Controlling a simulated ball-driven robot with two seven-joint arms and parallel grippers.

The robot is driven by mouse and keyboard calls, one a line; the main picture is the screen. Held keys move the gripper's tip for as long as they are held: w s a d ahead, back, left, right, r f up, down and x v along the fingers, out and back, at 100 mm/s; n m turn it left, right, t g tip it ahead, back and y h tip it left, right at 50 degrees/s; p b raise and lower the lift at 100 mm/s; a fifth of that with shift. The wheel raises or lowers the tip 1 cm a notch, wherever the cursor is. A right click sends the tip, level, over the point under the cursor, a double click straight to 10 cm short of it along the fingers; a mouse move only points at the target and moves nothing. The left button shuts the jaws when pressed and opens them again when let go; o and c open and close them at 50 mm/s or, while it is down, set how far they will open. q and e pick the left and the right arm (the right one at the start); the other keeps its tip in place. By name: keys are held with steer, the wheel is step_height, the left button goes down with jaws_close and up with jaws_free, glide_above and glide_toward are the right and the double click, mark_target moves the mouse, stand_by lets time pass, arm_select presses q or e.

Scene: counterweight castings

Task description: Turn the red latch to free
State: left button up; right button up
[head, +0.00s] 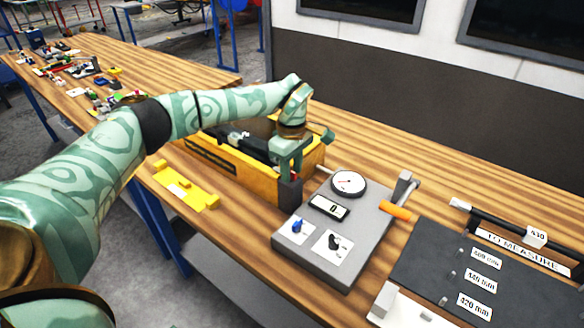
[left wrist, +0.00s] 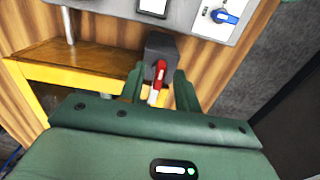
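The red latch (left wrist: 161,72) is a small red handle with a pale lower end, on a dark grey block (left wrist: 160,47) at the corner of the yellow box. My left gripper (left wrist: 160,80) is open, with one finger on each side of the latch. Gaps show between the latch and both fingers in the left wrist view. In the head view my left gripper (head: 290,165) points down over the dark block (head: 290,192), and its fingers mostly hide the latch. My right gripper is in neither view.
The yellow box (head: 232,176) holds dark items. A grey gauge unit (head: 300,255) with a dial (head: 348,183) stands close on its right. A yellow bracket (head: 182,187) lies to the left. A dark board (head: 430,265) with length labels lies at the right.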

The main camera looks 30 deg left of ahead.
arm_select(q)
jaws_close()
steer(key=n+p, duration=0.2)
steer(key=p, duration=0.1)
steer(key=shift+r+n, duration=0.3)
steer(key=shift+n, duration=0.1)
steer(key=n+p, duration=0.3)
steer(key=shift+w+n, duration=0.2)
steer(key=shift+n, duration=0.1)
steer(key=n+p, duration=0.3)
steer(key=n, duration=0.3)
steer(key=shift+w+a+p, duration=0.1)
steer(key=shift+a+p, duration=0.05)
steer(key=shift+p, duration=0.2)
steer(key=n+p, duration=0.2)
steer(key=n, duration=0.3)
steer(key=shift+a+f, duration=0.1)
steer(key=shift+f, duration=0.05)
steer(key=shift+n, duration=0.3)
